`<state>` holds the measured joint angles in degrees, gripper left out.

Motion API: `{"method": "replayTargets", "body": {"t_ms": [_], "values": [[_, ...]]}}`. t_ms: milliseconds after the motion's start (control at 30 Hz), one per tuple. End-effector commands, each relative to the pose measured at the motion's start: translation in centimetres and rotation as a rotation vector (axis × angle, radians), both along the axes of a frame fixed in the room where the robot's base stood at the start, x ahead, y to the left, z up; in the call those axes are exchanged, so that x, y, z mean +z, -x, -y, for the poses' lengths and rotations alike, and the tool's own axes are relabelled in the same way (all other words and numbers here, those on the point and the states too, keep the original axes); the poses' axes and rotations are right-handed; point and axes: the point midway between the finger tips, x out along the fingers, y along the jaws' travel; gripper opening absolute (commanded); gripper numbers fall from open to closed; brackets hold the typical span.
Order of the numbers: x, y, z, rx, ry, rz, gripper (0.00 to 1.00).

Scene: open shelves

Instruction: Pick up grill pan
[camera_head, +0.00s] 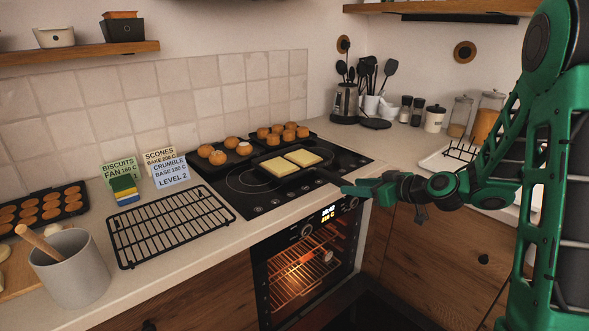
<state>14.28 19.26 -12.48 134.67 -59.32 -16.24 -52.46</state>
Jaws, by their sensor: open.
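The grill pan (266,173) is dark and square and sits on the black cooktop. Two pale yellow slabs (290,163) lie in it. Its dark handle (322,175) points right, toward the cooktop's front right edge. My gripper (346,190) is green and dark, open, and reaches in from the right. Its fingertips are close to the end of the handle. I cannot tell whether they touch it or stand around it.
Trays of round baked goods (224,153) stand behind the pan. A black wire rack (171,222) lies on the counter left of the cooktop. The lit oven (305,262) is below. A utensil jar and canisters (435,117) stand at the back right.

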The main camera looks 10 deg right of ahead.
Motion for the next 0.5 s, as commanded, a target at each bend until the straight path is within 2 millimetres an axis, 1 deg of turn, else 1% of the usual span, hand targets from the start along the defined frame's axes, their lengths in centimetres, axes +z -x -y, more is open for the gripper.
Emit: {"method": "replayTargets", "body": {"t_ms": [33, 200, 300, 467, 500], "values": [[-0.3, -0.6, -0.6, 0.004, 0.000, -0.001, 0.42], [-1.0, -2.4, -1.7, 0.002, 0.000, -0.002, 0.42], [-1.2, -2.9, -2.0, 0.001, 0.001, -0.001, 0.42], [-1.2, -2.9, -1.9, 0.001, 0.000, -0.001, 0.42], [-1.2, -2.9, -1.9, 0.001, 0.000, -0.001, 0.37]]}}
